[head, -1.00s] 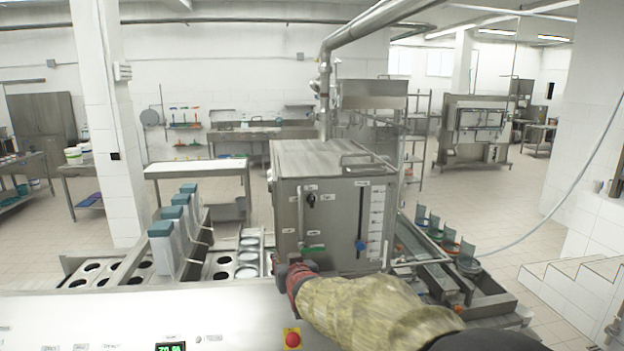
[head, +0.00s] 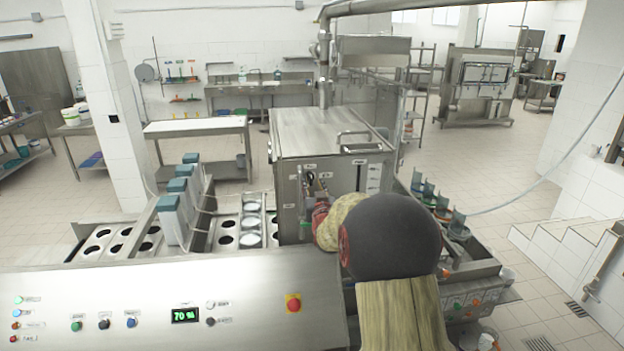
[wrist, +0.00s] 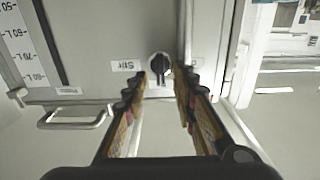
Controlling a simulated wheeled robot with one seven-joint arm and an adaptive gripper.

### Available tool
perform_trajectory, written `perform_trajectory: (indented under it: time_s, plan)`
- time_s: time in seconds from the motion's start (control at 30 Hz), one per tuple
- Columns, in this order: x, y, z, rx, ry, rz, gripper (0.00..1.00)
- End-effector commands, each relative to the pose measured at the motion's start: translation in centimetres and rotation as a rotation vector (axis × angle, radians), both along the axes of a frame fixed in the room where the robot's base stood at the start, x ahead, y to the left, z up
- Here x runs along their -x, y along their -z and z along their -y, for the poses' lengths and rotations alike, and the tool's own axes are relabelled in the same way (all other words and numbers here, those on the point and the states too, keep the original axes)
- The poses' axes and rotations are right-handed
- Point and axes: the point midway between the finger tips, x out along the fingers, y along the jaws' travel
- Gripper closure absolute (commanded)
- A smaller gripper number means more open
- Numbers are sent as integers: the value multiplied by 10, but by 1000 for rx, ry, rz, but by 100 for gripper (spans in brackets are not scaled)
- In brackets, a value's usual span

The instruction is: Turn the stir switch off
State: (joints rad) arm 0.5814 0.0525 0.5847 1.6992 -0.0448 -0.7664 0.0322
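The stir switch (wrist: 158,66) is a black rotary knob on the steel front of the tank cabinet (head: 322,147). In the wrist view, the "Stir" label (wrist: 126,66) is upside down beside it. My gripper (wrist: 161,82) is open and empty, with one finger on each side of the knob. I cannot tell whether either finger touches it. In the head view, my gripper (head: 312,190) is at the cabinet's front by the switch. My arm hides much of the panel's lower right.
A handle (wrist: 72,119) and a level scale (wrist: 22,45) are on the cabinet. In front stands a control panel (head: 255,283) with buttons, a "70 %" display (head: 185,315) and a red stop button (head: 293,303). A cup conveyor (head: 225,240) runs left of the cabinet.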

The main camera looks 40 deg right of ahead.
Motion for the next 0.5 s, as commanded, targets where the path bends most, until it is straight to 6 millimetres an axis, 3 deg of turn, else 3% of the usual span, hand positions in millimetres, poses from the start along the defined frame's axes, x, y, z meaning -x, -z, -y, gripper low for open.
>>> perform_trajectory:
  time_s: [0.2, 0.5]
  plan:
    - [-18, -1, 11, 0, 0, 0, 73]
    - [-23, 0, 14, 0, 0, 0, 73]
